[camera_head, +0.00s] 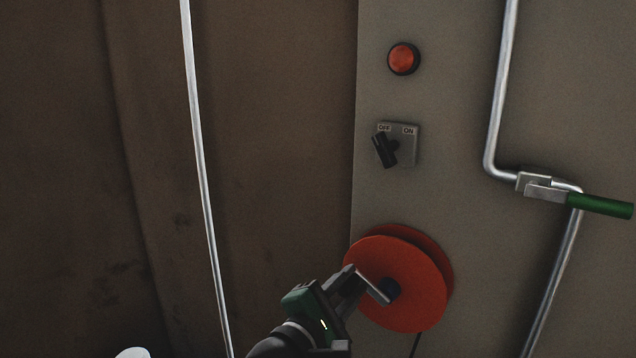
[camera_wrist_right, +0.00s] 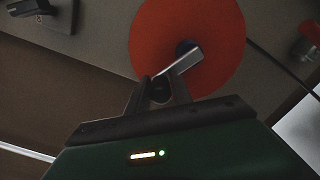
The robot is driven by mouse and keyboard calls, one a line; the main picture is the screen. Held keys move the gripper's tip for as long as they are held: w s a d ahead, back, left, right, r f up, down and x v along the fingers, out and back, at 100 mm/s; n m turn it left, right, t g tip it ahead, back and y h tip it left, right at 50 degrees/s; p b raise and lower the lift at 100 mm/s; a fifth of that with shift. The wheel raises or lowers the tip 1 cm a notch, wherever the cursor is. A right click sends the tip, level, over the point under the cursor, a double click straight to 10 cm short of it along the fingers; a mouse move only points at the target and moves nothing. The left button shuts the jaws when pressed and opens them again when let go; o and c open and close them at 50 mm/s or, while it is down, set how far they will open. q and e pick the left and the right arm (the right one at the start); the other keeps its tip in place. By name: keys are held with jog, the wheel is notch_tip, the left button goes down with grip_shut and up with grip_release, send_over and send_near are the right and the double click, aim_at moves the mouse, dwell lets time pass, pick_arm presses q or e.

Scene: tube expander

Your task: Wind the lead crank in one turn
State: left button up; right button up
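The lead crank is a red reel (camera_head: 412,290) low on the grey panel, with a dark hub and a short metal crank arm (camera_head: 374,288). In the right wrist view the red reel (camera_wrist_right: 205,20) fills the top middle, and the metal arm (camera_wrist_right: 183,62) runs from the hub down-left to a dark round handle (camera_wrist_right: 160,88). My right gripper (camera_head: 350,280) reaches in from below. In the right wrist view its two fingers (camera_wrist_right: 160,86) stand on either side of the handle, close against it. My left gripper is not in view.
Above the reel are an OFF/ON rotary switch (camera_head: 386,150), its lever at the OFF side, and a red button (camera_head: 403,58). A bent metal rod with a green handle (camera_head: 600,205) stands right. A thin pale rod (camera_head: 202,180) runs before the brown wall on the left.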

jog(key=o, duration=0.3)
jog(key=shift+o, duration=0.2)
jog(key=shift+s+a, duration=0.1)
jog(key=shift+b+v, duration=0.6)
jog(key=shift+v, duration=2.85)
